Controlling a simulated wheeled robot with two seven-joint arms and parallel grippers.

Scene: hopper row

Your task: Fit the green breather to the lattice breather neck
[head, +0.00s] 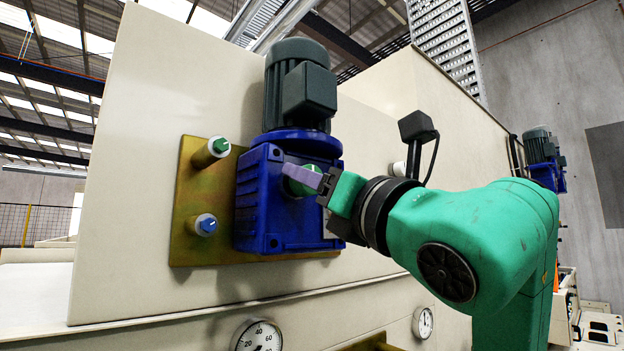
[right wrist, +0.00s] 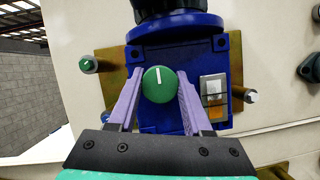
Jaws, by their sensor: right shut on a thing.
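My right gripper (head: 305,178) is in front of the face of a blue gearbox (head: 262,222). Its pale purple fingers (right wrist: 159,88) are closed around a round green breather (right wrist: 159,84) with a white line on its cap. In the head view the held breather (head: 303,188) is partly covered by a finger. The neck behind it is hidden, so I cannot tell whether the breather touches or sits on anything. A pale plate with a lattice-like pattern (right wrist: 213,91) is right of the fingers in the right wrist view. My left gripper is not in view.
A brass-coloured plate (head: 184,252) behind the gearbox carries another green-capped fitting (head: 213,150) and a blue-capped one (head: 203,224). A dark motor (head: 300,90) stands on the gearbox. Gauges (head: 258,336) sit below on the cream wall (head: 150,150).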

